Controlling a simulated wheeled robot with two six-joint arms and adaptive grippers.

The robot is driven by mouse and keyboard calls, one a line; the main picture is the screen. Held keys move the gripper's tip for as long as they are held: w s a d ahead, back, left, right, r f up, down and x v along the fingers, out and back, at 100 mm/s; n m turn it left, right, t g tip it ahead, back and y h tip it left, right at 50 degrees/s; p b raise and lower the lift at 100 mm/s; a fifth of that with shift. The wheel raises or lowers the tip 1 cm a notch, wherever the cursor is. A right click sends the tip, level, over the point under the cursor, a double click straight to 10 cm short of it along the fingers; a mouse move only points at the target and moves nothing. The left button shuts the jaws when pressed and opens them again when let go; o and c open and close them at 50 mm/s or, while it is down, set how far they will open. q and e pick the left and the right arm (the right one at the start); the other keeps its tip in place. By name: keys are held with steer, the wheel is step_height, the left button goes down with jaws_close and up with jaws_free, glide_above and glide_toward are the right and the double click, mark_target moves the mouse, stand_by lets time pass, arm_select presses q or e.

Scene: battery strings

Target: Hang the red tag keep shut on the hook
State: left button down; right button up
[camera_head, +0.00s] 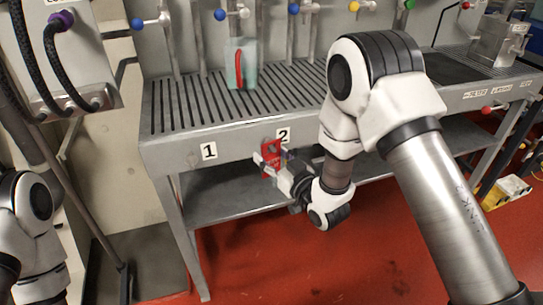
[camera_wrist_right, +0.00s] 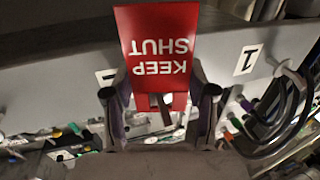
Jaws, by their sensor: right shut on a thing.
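The red KEEP SHUT tag (camera_head: 271,153) is in front of the bench's front face, just below the number 2 label (camera_head: 283,135). My right gripper (camera_head: 270,168) is shut on the tag's lower part. In the right wrist view the tag (camera_wrist_right: 156,45) stands up between the fingers of my right gripper (camera_wrist_right: 160,102), with its lettering upside down. I cannot make out a hook; the tag may hide it. I cannot tell whether the tag touches the bench face. Only part of my left arm shows at the lower left, without its gripper.
The slatted metal bench (camera_head: 175,155) bears a number 1 label (camera_head: 209,151). A clear container with a red item (camera_head: 239,68) stands on it. Valves with coloured knobs (camera_head: 137,24) line the back. The lower shelf (camera_head: 225,203) and red floor (camera_head: 350,260) have free room.

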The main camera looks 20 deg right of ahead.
steer(key=o, duration=1)
steer(key=shift+s, duration=0.1)
